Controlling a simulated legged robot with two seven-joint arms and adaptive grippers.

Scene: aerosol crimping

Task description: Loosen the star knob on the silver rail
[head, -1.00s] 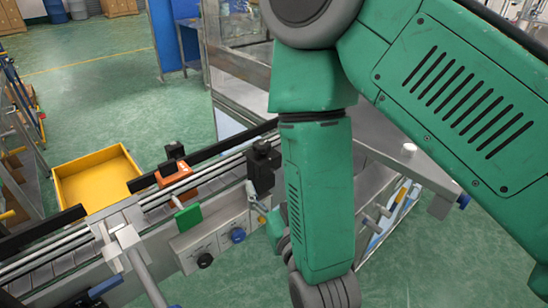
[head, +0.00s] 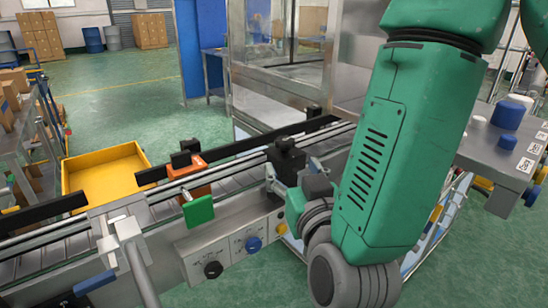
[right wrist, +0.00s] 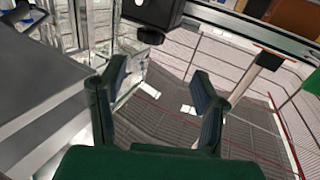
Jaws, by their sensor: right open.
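The silver rail (head: 235,172) runs along the conveyor in the head view. A black clamp block (head: 286,158) sits on it, left of my right forearm. In the right wrist view a black block (right wrist: 152,10) is at the top, with a small dark round knob (right wrist: 151,36) below it; I cannot make out whether the knob is star-shaped. My right gripper (right wrist: 158,78) is open and empty, its fingers apart and below the knob in that picture, not touching it. In the head view the fingers cannot be made out beside my wrist. My left gripper is not in view.
An orange block (head: 190,186) and a green plate (head: 199,211) are on the conveyor's near side. The control panel has black (head: 213,270) and blue (head: 253,244) knobs. A yellow bin (head: 105,172) stands behind the conveyor. A grey table (head: 490,150) with blue parts is at right.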

